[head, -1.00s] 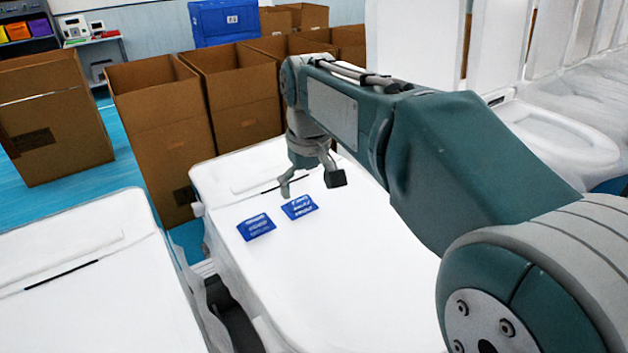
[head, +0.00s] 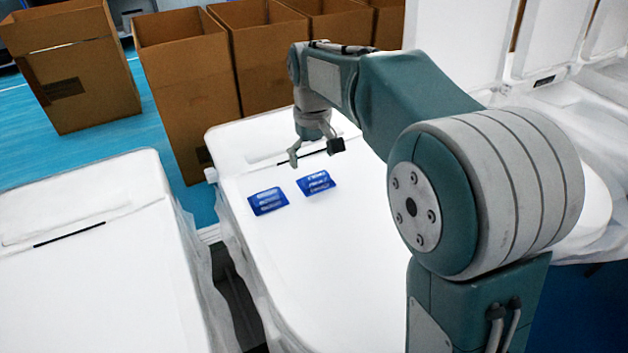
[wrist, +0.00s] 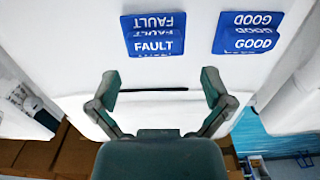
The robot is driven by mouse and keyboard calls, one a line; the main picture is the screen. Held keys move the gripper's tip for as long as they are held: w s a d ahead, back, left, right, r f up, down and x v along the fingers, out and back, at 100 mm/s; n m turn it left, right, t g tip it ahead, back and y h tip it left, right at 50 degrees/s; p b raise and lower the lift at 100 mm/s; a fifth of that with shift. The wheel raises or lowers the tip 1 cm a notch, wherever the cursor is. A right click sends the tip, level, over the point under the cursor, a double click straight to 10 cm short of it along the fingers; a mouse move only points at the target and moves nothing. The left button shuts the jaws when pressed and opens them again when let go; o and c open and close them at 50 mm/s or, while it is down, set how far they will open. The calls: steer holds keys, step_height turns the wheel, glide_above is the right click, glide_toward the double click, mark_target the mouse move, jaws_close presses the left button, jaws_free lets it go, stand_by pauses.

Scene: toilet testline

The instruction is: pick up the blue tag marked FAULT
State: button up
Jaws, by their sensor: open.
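The blue FAULT tag (wrist: 153,34) lies on a white lid-like surface (wrist: 70,60), left of the similar blue GOOD tag (wrist: 248,33) in the wrist view. In the head view the picture is turned round, so the FAULT tag (head: 316,183) appears to be the right one and the GOOD tag (head: 268,201) the left one. The lettering is too small to read there. My gripper (head: 315,152) is open and empty, just beyond the FAULT tag. In the wrist view its spread fingers (wrist: 160,88) are below the FAULT tag, apart from both tags.
Open cardboard boxes (head: 185,90) stand in a row behind the white unit. Another white unit (head: 100,270) is at the left, with a narrow gap between. Blue floor (head: 110,140) shows at the left. The white surface in front of the tags is clear.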

mark_target(316, 176)
steer(key=f, duration=0.5)
steer(key=shift+w+d, duration=0.1)
steer(key=shift+d, duration=0.3)
steer(key=shift+a, duration=0.15)
steer(key=c, duration=0.7)
steer(key=shift+r, duration=0.1)
